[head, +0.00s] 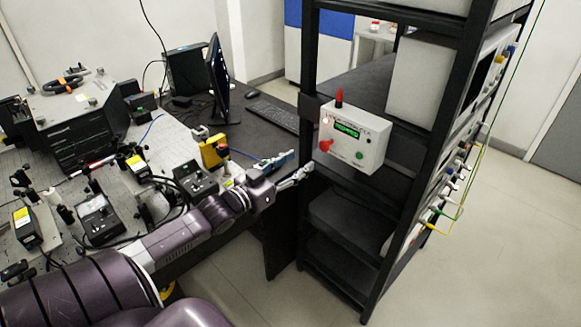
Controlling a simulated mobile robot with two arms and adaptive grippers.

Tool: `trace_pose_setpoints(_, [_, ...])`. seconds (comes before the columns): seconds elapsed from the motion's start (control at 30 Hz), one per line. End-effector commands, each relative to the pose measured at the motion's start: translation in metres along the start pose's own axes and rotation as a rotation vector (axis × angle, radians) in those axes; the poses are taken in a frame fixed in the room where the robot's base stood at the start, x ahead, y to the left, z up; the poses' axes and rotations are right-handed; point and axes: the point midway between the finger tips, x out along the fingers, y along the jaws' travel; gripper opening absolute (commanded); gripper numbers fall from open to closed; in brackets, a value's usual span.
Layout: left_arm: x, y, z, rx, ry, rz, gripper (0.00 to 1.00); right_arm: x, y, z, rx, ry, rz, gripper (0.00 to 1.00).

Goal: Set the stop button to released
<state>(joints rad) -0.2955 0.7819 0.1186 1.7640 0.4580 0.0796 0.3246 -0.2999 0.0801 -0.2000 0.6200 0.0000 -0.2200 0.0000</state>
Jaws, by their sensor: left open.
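A light grey control box (368,134) is fixed to the black rack. The red stop button (326,146) sits at the lower left of its front face; whether it is pressed in or out is too small to tell. A green button (360,155) is to its right, and a lit green display (347,130) is above. My left gripper (301,162) is open and empty, below and left of the red button, with its fingers pointing towards the rack. It looks apart from the box. My right gripper is not in view.
The black rack (309,65) has open shelves and, at its right side, coloured cables. A desk with a monitor (218,78) and keyboard (277,117) stands behind my arm. An optical bench (60,170) with many instruments fills the left. Floor at right is clear.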

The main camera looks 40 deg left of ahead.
Motion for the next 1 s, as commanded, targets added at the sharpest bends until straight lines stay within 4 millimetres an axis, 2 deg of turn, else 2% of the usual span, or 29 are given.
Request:
trace_pose_setpoints(0.1, [-0.012, 0.0, 0.001, -0.001, -0.002, 0.0, 0.44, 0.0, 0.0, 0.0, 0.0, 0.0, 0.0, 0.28])
trace_pose_setpoints(0.23, [-0.019, 0.0, 0.001, -0.001, -0.001, -0.001, 0.44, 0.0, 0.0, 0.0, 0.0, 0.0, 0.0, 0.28])
trace_pose_setpoints(0.83, [-0.02, 0.0, 0.001, -0.001, -0.001, -0.001, 0.44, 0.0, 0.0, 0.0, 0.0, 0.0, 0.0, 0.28])
trace_pose_setpoints(0.93, [-0.022, -0.004, 0.011, -0.002, -0.016, -0.012, 0.44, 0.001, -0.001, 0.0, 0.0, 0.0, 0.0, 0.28])
trace_pose_setpoints(1.0, [-0.025, -0.01, 0.032, -0.001, -0.047, -0.033, 0.44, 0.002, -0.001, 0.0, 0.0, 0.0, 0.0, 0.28])
